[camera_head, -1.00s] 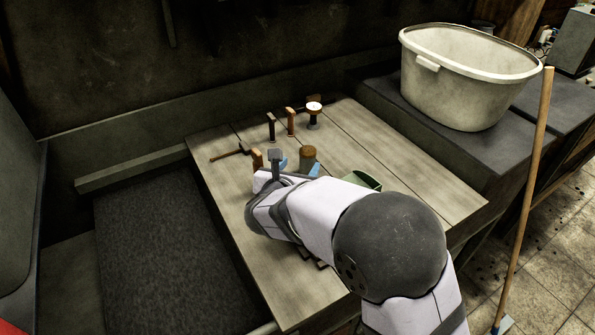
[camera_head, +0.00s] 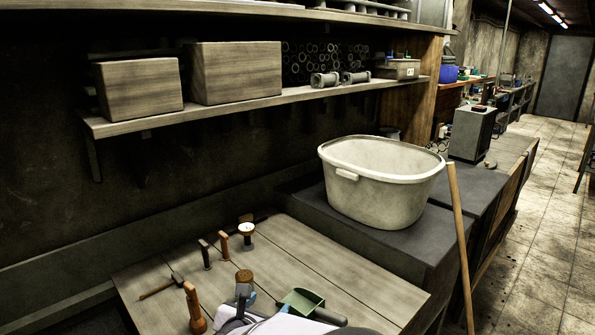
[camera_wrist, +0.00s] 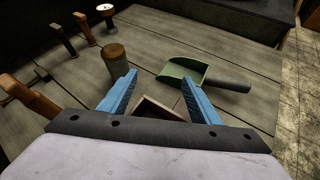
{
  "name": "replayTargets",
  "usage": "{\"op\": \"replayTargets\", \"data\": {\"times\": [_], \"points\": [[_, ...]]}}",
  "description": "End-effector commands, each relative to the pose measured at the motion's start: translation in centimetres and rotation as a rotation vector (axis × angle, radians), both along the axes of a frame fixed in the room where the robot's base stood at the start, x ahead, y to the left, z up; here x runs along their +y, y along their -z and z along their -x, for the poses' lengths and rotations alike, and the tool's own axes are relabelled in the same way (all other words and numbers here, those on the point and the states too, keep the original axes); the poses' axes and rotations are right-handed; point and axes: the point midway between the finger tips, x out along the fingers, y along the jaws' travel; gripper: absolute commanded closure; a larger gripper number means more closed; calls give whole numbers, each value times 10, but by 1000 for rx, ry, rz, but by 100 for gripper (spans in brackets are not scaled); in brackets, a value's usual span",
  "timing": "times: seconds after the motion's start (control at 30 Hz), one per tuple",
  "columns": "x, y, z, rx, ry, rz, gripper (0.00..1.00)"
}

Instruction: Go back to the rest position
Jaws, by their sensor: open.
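My gripper (camera_wrist: 158,98) is in the wrist view with its two blue fingers spread apart and nothing between them. It is above the wooden table (camera_head: 330,273). Part of my gripper and arm also shows at the bottom of the head view, cut off by the frame edge. A green scoop (camera_wrist: 185,72) with a grey handle lies on the table beyond the fingers. A brown wooden box-like thing (camera_wrist: 156,111) shows between and below the fingers, partly hidden.
Several hand tools stand on the table, among them an orange-handled one (camera_head: 194,308) and a white-topped one (camera_head: 246,232). A white tub (camera_head: 380,190) sits on the dark bench at right. A wooden pole (camera_head: 460,240) leans beside it. A shelf (camera_head: 300,95) with boxes spans the back.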

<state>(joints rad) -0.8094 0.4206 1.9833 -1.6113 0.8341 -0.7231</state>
Motion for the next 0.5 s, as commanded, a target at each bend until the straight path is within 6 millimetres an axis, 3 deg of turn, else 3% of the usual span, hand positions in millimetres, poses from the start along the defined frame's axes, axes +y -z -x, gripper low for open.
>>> {"op": "replayTargets", "data": {"times": [0.03,0.17,0.3,0.5], "points": [[-28,5,3,25,96,-48,43],[-100,22,26,89,390,-205,43],[-170,40,68,141,752,-406,43],[-233,58,143,162,1290,-731,43]]}}
